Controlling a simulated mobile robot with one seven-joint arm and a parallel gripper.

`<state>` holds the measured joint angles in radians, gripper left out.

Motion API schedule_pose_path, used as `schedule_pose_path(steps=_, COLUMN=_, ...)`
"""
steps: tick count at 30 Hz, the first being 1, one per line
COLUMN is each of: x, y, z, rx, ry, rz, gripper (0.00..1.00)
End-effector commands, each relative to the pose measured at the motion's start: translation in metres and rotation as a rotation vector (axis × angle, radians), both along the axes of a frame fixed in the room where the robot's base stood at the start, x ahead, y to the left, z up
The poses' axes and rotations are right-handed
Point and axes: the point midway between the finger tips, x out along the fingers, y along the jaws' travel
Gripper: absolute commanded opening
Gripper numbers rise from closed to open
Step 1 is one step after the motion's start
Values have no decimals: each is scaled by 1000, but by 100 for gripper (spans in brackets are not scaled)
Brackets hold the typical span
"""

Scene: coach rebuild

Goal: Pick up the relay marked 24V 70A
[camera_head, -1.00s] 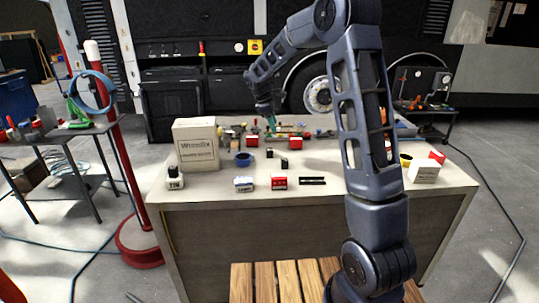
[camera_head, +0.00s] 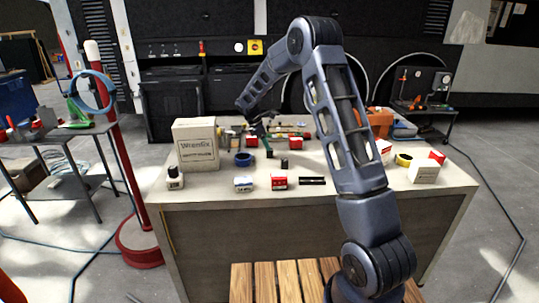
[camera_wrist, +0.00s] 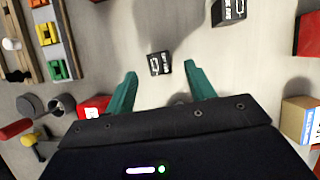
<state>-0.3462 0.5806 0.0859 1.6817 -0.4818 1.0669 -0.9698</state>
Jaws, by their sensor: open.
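A small black relay (camera_wrist: 159,63) with white print lies on the bench just beyond and between my green fingertips in the wrist view, apart from both. A second black relay (camera_wrist: 229,11) with a white marking lies further off at the top right. I cannot read the ratings on either. In the head view two small black blocks, one (camera_head: 269,154) nearer my gripper and one (camera_head: 285,163) in front of it, stand mid-bench. My gripper (camera_wrist: 159,77) is open and empty, pointing down over the bench.
A cardboard box (camera_head: 197,147) and a blue tape roll (camera_head: 243,159) are left of the relays. Small boxes (camera_head: 279,182) line the front edge. In the wrist view a red box (camera_wrist: 95,106) lies near my left finger, with breakers on rails (camera_wrist: 49,35) beyond. Bare bench surrounds the near relay.

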Motion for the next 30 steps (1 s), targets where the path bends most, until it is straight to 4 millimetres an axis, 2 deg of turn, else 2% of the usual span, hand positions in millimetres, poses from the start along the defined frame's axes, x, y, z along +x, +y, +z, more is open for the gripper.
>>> schedule_pose_path(steps=5, x=0, y=-4, z=-11, rx=-1, ry=2, rz=-1, gripper=55)
schedule_pose_path(steps=14, x=2, y=-18, z=-46, rx=-1, ry=1, rz=1, gripper=55)
schedule_pose_path(steps=21, x=2, y=-19, z=-49, rx=-1, ry=0, rz=1, gripper=55)
schedule_pose_path(steps=22, x=3, y=-19, z=-49, rx=-1, ry=0, rz=1, gripper=53)
schedule_pose_path(steps=29, x=3, y=-19, z=-48, rx=0, ry=-1, rz=0, gripper=7)
schedule_pose_path(steps=30, x=3, y=-19, z=-48, rx=0, ry=-1, rz=0, gripper=6)
